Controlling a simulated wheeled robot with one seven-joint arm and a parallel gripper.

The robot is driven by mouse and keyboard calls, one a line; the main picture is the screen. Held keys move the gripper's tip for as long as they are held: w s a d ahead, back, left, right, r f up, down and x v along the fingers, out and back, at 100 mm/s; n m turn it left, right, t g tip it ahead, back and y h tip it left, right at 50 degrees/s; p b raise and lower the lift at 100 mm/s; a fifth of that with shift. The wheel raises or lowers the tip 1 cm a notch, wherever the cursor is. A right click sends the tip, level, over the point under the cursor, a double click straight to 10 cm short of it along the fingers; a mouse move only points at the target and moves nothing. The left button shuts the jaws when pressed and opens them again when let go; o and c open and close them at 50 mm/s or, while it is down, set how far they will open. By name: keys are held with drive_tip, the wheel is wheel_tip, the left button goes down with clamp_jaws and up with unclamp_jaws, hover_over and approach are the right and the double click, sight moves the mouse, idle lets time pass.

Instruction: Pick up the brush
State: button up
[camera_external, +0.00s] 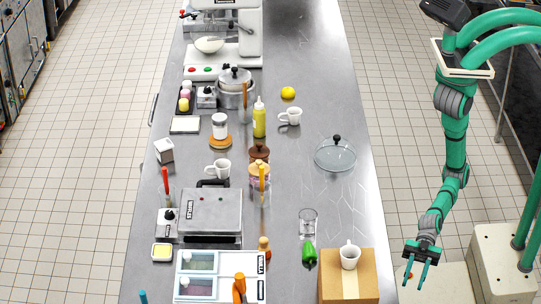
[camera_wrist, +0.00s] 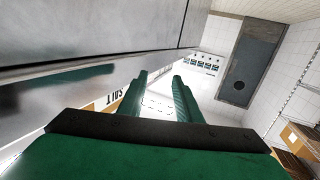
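I cannot tell for sure which thing is the brush. A small wooden-handled thing (camera_external: 263,246) on the steel counter (camera_external: 300,190), right of the waffle-maker-like grey appliance, may be it. An orange-handled thing (camera_external: 239,288) at the counter's near end and a yellow-orange handle (camera_external: 262,178) by a jar are other candidates. My gripper (camera_external: 414,285) is off the counter's right side, pointing down, apart from everything on it. Its two green fingers stand apart with nothing between them; they also show in the wrist view (camera_wrist: 160,75), with no brush visible there.
A cardboard box (camera_external: 347,288) bearing a white cup (camera_external: 349,256) stands at the counter's near right. A green pepper (camera_external: 309,253), a glass (camera_external: 308,222) and a glass lid (camera_external: 335,155) are nearby. The counter's right strip is mostly clear beyond the lid.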

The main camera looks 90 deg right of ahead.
drive_tip(key=w+a+r+n+g+y, duration=0.1)
drive_tip(key=a+r+n+y, duration=0.3)
drive_tip(key=a+r, duration=1.55)
drive_tip(key=w+d+r+m+t+h, duration=0.1)
drive_tip(key=w+r+m+t, duration=0.1)
drive_tip(key=w+r+m, duration=0.4)
drive_tip(key=w+r+m+t, duration=0.2)
drive_tip(key=w+r, duration=0.2)
drive_tip(key=w, duration=0.5)
drive_tip(key=n+h, duration=1)
drive_tip(key=n, duration=2.6)
hover_over(262, 249)
wheel_tip(262, 249, down, 14)
drive_tip(key=shift+w+d+r, duration=0.15)
drive_tip(key=shift+r, duration=0.05)
drive_tip(key=shift+d+f+m, duration=0.15)
drive_tip(key=shift+f+m, duration=0.55)
drive_tip(key=shift+f, duration=2.05)
wheel_tip(262, 249, down, 3)
drive_tip(key=shift+r, duration=0.15)
drive_tip(key=shift+x, duration=1.05)
drive_tip(key=shift+w+a, duration=0.2)
drive_tip(key=shift+a, duration=0.1)
